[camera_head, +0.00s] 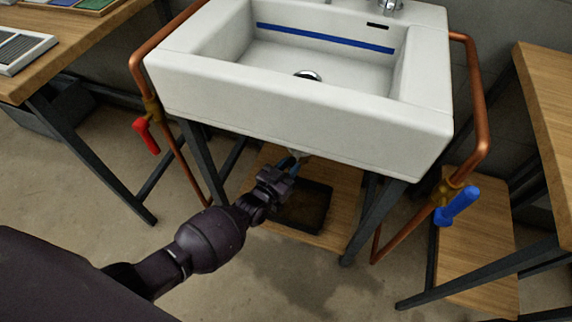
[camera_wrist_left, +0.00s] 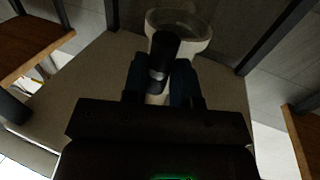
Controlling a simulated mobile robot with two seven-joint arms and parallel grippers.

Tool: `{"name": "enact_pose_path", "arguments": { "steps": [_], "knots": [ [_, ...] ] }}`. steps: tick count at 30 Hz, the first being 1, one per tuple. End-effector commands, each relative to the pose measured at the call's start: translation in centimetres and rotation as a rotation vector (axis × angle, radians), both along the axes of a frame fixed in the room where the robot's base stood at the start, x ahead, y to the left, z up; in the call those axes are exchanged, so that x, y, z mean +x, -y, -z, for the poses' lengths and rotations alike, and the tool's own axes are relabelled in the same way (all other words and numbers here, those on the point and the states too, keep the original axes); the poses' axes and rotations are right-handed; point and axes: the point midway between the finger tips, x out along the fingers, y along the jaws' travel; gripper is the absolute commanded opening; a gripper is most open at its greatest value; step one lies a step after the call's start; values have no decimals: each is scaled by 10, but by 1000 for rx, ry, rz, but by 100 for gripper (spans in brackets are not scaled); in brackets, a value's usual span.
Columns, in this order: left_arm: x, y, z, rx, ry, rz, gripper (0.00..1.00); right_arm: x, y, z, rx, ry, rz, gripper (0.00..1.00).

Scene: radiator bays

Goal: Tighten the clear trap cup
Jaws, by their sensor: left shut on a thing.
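The white sink (camera_head: 300,110) stands on a dark metal frame. My left gripper (camera_head: 291,164) reaches in from the left, just under the sink's front edge. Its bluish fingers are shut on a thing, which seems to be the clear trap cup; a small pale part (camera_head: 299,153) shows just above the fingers. In the left wrist view the two fingers of my left gripper (camera_wrist_left: 160,80) flank a dark upright tube (camera_wrist_left: 164,48) with a grey band. A pale piece (camera_wrist_left: 156,99) shows between them. The cup's outline is mostly hidden, and its thread cannot be seen. My right gripper is out of view.
A dark tray (camera_head: 304,207) lies on the wooden shelf below. Copper pipes with a red-handled valve (camera_head: 146,136) and a blue-handled valve (camera_head: 457,206) flank the sink. Wooden benches stand left and right. A pale round bowl-like thing (camera_wrist_left: 182,25) shows beyond the tube.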

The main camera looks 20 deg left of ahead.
Motion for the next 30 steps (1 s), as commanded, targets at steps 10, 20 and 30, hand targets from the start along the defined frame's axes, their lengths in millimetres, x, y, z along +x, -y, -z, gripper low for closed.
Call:
{"name": "enact_pose_path", "arguments": {
  "steps": [10,20,30],
  "knots": [
    [3,13,-3,-4,3,12,0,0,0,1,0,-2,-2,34],
    [3,14,-3,-4,4,13,35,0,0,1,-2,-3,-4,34],
    [3,11,-4,-3,5,10,49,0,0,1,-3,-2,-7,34]
  ]
}}
